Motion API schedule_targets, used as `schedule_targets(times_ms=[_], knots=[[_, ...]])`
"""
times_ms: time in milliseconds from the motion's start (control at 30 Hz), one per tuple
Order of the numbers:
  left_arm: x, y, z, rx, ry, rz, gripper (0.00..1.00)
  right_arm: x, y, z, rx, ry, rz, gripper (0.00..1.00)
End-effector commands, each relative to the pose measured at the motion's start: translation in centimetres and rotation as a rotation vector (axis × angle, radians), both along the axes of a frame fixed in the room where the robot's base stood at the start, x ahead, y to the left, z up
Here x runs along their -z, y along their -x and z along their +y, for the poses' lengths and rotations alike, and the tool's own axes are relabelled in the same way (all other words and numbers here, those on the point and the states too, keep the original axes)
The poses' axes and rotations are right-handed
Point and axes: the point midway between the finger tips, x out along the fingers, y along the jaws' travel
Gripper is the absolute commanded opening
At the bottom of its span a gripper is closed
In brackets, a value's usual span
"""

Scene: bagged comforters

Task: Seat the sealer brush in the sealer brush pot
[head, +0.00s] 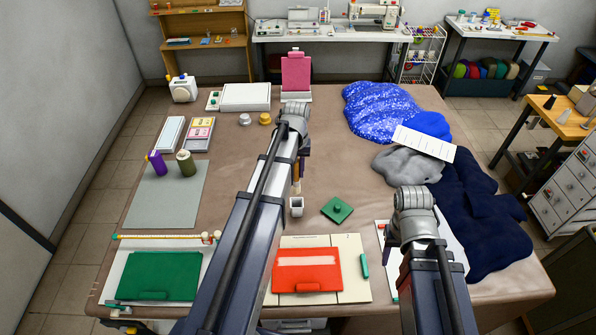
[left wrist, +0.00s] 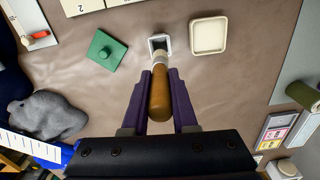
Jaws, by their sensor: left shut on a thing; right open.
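The sealer brush has a wooden handle and a pale ferrule. My left gripper (left wrist: 160,88), with purple fingers, is shut on the handle (left wrist: 160,98). In the head view the brush (head: 297,186) hangs roughly upright beneath my left gripper (head: 301,168), partly hidden by my arm. The sealer brush pot (head: 296,207) is a small white square cup standing on the table. In the left wrist view the brush's lower end overlaps the pot (left wrist: 159,37); I cannot tell whether its tip is inside. My right gripper (head: 388,236) is mostly hidden by its own arm, open, over the right side.
A green square with a knob (head: 337,209) lies right of the pot. A cream square tray (left wrist: 208,36) is close beside it. A red case (head: 306,270) and a green case (head: 158,276) lie in front. Blue and grey fabrics (head: 407,164) fill the right side.

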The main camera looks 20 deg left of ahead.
Motion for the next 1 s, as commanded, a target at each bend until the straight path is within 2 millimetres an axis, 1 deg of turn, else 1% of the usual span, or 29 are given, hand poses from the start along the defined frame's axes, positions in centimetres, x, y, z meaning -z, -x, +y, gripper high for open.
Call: schedule_targets(times_ms=[267, 467, 1000], knots=[[0.1, 0.0, 0.0, 0.0, 0.0, 0.0, 0.0, 0.1, 0.0, 0.0, 0.0, 0.0, 0.0, 0.5], [0.7, 0.0, 0.0, 0.0, 0.0, 0.0, 0.0, 0.7, 0.0, 0.0, 0.0, 0.0, 0.0, 0.5], [4.5, 0.0, 0.0, 0.0, 0.0, 0.0, 0.0, 4.5, 0.0, 0.0, -0.001, -0.001, -0.002, 0.5]])
